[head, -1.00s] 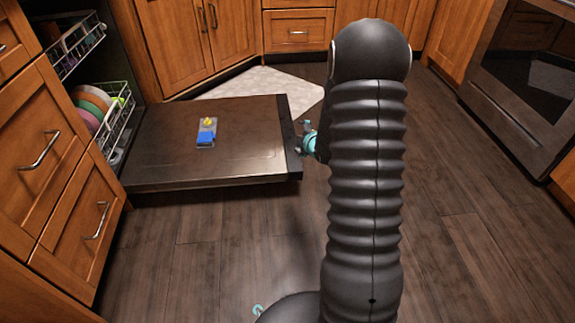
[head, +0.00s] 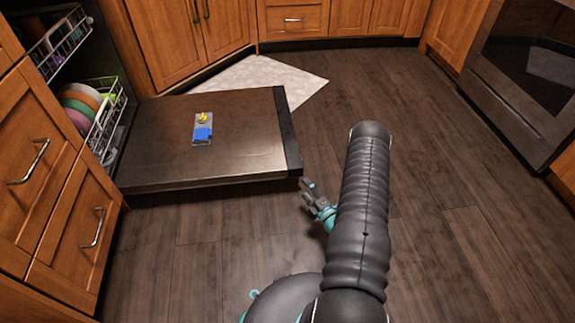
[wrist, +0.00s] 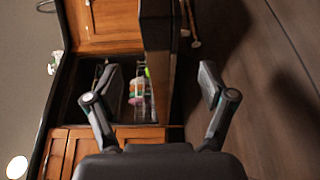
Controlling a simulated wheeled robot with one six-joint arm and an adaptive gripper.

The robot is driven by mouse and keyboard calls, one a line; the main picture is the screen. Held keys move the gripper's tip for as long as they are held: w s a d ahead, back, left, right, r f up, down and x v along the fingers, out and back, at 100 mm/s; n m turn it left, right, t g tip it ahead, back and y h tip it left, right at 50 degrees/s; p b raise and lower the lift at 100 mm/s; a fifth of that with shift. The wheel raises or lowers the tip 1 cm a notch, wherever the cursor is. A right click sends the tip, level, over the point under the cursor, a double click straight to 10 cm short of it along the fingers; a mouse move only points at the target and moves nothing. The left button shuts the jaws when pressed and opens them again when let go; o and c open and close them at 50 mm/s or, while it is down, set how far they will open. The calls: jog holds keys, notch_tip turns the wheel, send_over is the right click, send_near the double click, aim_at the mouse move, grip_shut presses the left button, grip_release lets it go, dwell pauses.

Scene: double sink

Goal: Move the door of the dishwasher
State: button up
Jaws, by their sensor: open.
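The dishwasher door (head: 245,142) is folded down and lies roughly level, its dark outer edge (head: 287,130) toward the right. My gripper (head: 307,193) is open and empty, low over the floor just in front of and to the right of the door's near outer corner, with a visible gap. In the wrist view the door (wrist: 157,60) appears edge-on as a dark upright panel between the open fingers of my gripper (wrist: 158,88), farther off. Behind it the dishwasher opening shows racks with dishes (wrist: 138,95).
An upper rack (head: 58,40) and a lower rack with plates (head: 85,108) sit inside the dishwasher. Wooden drawers (head: 60,190) flank it at the left. A pale mat (head: 260,77) lies behind the door. An oven (head: 525,75) stands at the right. The wooden floor between is clear.

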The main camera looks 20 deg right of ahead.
aim_at(289, 167)
jog(key=w, duration=0.4)
jog(key=w+a, duration=0.1)
jog(key=w, duration=0.4)
jog(key=w+b, duration=0.1)
jog(key=w, duration=0.3)
jog(key=shift+w+a+f, duration=0.15)
jog(key=shift+a, duration=0.05)
